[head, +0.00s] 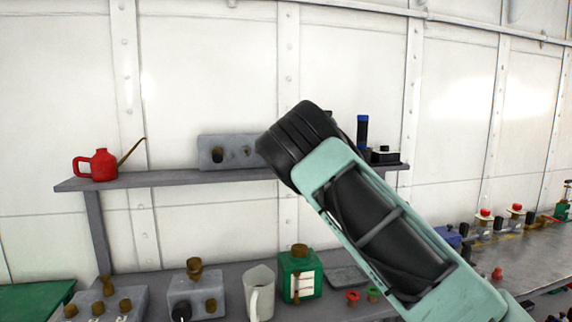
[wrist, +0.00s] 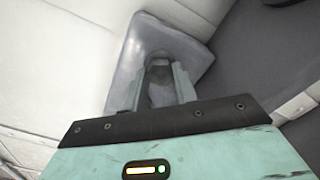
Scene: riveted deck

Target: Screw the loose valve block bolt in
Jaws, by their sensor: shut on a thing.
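A grey block (head: 230,150), which I take for the valve block, stands on the wall shelf. A dark round bolt or plug (head: 217,154) and a small round spot show on its face. In the wrist view the grey block (wrist: 132,60) lies just beyond my gripper (wrist: 160,80). My gripper's fingers are closed around a dark grey bolt-like piece (wrist: 158,73) at the block's face. How deep this bolt sits cannot be told. In the head view my arm's dark wrist covers the block's right end and hides my fingers.
The shelf (head: 140,182) also holds a red oil can (head: 97,165) at left and a dark item with a blue-topped cylinder (head: 362,132) at right. Below, the bench carries brass-fitted blocks (head: 195,291), a white jug (head: 259,292) and a green can (head: 300,276).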

